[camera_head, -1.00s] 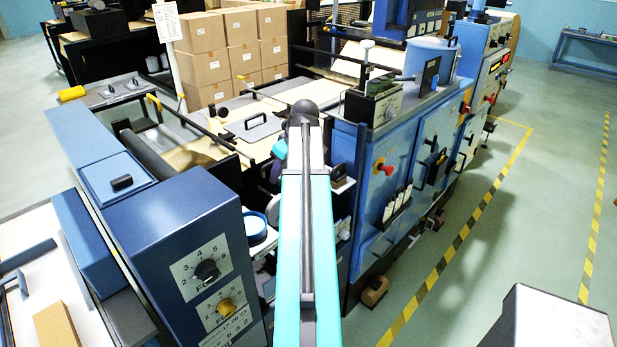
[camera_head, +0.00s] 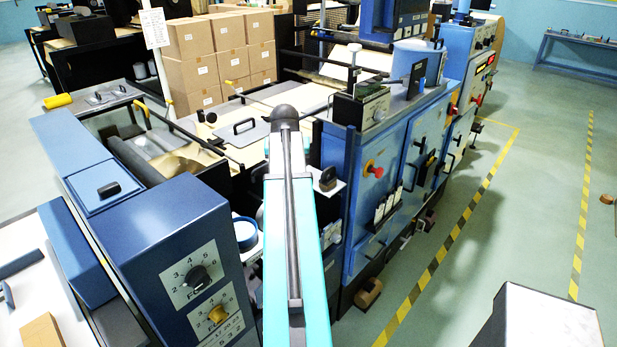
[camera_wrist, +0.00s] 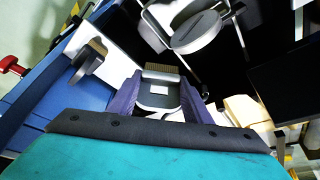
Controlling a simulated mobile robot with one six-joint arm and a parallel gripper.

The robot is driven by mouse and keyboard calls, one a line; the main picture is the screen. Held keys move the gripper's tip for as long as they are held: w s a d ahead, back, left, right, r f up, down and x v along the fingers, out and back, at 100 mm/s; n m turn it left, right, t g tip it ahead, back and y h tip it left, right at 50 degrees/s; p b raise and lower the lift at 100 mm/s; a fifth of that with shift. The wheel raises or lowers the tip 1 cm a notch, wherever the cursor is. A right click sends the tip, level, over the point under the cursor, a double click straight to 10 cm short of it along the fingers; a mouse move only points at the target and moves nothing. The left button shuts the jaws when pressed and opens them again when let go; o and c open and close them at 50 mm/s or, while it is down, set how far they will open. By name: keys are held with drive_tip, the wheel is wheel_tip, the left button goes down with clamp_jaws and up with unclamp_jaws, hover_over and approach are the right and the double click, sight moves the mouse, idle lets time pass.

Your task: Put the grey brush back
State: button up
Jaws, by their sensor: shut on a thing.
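In the wrist view my gripper (camera_wrist: 160,98) has its two purple fingers on either side of the grey brush (camera_wrist: 158,88). The brush has a grey body with a pale patch and a strip of tan bristles at its far end. The gripper is shut on it. In the head view my own teal arm covers the gripper and the brush, so neither can be made out there.
A small white shelf (camera_wrist: 118,58) with a dark rounded piece (camera_wrist: 88,62) lies left of the brush in the wrist view. A grey round plate (camera_wrist: 197,32) is beyond it. In the head view, blue machine cabinets (camera_head: 362,205) stand right of my arm, and a blue control box (camera_head: 165,235) stands left.

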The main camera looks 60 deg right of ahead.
drive_tip(key=shift+s+d+r+m+g, duration=0.15)
drive_tip(key=shift+d+m+g, duration=0.05)
drive_tip(key=shift+d+m, duration=0.25)
drive_tip(key=shift+s+d+r+m+g, duration=0.1)
drive_tip(key=shift+d+m+g, duration=0.15)
drive_tip(key=shift+m, duration=0.3)
drive_tip(key=s+d+r+m+g+b, duration=0.1)
drive_tip(key=d+r+m+g+b, duration=0.1)
drive_tip(key=d+r+m+b, duration=0.2)
drive_tip(key=d+r+m, duration=0.2)
drive_tip(key=d, duration=0.1)
drive_tip(key=shift+s+d+m, duration=0.15)
drive_tip(key=shift+d+m, duration=0.15)
drive_tip(key=shift+m, duration=0.1)
drive_tip(key=shift+g, duration=0.25)
drive_tip(key=shift+f+p, duration=1.15)
drive_tip(key=shift+f, duration=1.95)
drive_tip(key=shift+f+p, duration=0.7)
drive_tip(key=shift+f, duration=1.15)
